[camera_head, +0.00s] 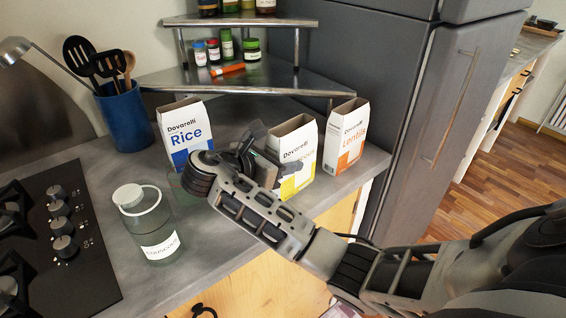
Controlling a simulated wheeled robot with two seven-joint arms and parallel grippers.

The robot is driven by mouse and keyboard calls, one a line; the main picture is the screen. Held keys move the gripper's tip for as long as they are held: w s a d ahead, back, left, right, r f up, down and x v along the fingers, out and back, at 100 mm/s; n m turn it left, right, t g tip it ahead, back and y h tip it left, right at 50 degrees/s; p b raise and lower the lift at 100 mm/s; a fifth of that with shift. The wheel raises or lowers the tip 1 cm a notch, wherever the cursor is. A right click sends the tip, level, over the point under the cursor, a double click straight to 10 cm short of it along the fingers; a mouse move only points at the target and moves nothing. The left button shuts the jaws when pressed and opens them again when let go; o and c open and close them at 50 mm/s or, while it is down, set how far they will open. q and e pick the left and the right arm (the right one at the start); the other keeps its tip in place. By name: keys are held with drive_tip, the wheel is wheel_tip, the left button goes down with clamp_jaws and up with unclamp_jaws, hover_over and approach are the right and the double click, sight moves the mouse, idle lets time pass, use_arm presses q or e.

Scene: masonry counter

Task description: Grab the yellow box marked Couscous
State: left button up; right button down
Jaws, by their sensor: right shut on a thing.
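The white and yellow Davorelli box (300,177) stands upright on the counter between the Rice box and the Lentils box. Its front is partly covered by my right gripper, so only the end of its name, like "cous", shows. My right gripper (262,147) is shut on the box at its left side. The fingertips are partly hidden by the wrist and hand. My left gripper is not in view.
The blue Rice box (184,135) stands to the left and the orange Lentils box (346,136) close to the right. A clear lidded jar labelled couscous (150,225) stands in front. A metal corner shelf (225,80) is behind; a hob (60,270) lies left.

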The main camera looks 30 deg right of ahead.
wheel_tip(320, 180, up, 2)
drive_tip(key=shift+r, duration=0.1)
drive_tip(key=shift+s+r, duration=0.1)
drive_tip(key=shift+r, duration=0.15)
drive_tip(key=s+d+r, duration=0.2)
drive_tip(key=s+r, duration=0.7)
drive_tip(key=s, duration=0.4)
drive_tip(key=shift+s+r, duration=0.2)
drive_tip(key=shift+s+r, duration=0.1)
drive_tip(key=shift+s, duration=0.05)
idle(0.5)
